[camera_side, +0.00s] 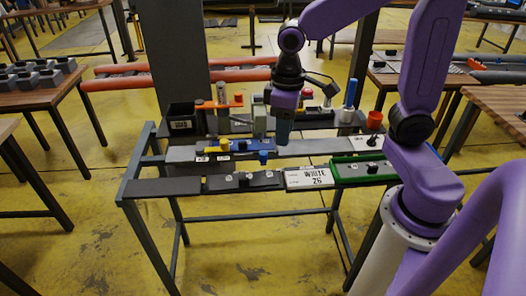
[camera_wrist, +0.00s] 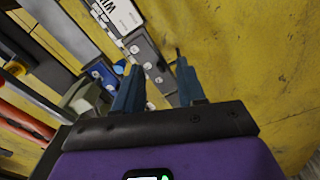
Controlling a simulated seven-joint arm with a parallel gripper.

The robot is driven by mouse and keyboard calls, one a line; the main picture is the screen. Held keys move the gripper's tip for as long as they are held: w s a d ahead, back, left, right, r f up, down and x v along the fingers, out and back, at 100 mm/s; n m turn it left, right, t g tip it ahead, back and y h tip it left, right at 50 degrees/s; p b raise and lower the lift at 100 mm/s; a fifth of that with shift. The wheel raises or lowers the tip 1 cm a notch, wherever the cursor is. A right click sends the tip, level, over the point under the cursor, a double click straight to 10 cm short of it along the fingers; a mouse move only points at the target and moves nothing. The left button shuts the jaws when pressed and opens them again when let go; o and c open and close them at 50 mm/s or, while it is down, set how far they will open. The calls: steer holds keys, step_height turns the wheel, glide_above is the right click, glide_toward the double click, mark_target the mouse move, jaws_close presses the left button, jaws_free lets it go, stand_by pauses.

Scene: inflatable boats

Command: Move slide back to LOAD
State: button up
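My gripper (camera_side: 283,138) hangs fingers-down over the middle of the bench, just right of a low grey and blue fixture (camera_side: 240,145). In the wrist view its two blue fingers (camera_wrist: 158,78) stand apart with nothing between them. The fixture has a yellow part (camera_side: 214,149) with a black knob at its left end and a small blue knob (camera_side: 263,154) at its right front. Small white labels (camera_side: 213,158) sit below the yellow part, too small to read. Which piece is the slide, and where LOAD is, I cannot tell for sure.
A green tray (camera_side: 362,168) and a white card reading WHITE 26 (camera_side: 309,178) lie along the front right. A dark block with buttons (camera_side: 243,181) lies front centre. A black bin (camera_side: 182,118), an orange-topped post (camera_side: 222,98) and a blue-topped bottle (camera_side: 350,93) stand behind.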

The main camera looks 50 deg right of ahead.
steer(key=w+d+f+m, duration=0.1)
steer(key=w+d+m, duration=0.6)
steer(key=w, duration=0.5)
glide_toward(263, 153)
steer(key=shift+n, duration=0.4)
step_height(263, 153, down, 9)
steer(key=shift+w+f, duration=0.1)
steer(key=shift+f, duration=0.15)
jaws_close()
steer(key=shift+a, duration=0.1)
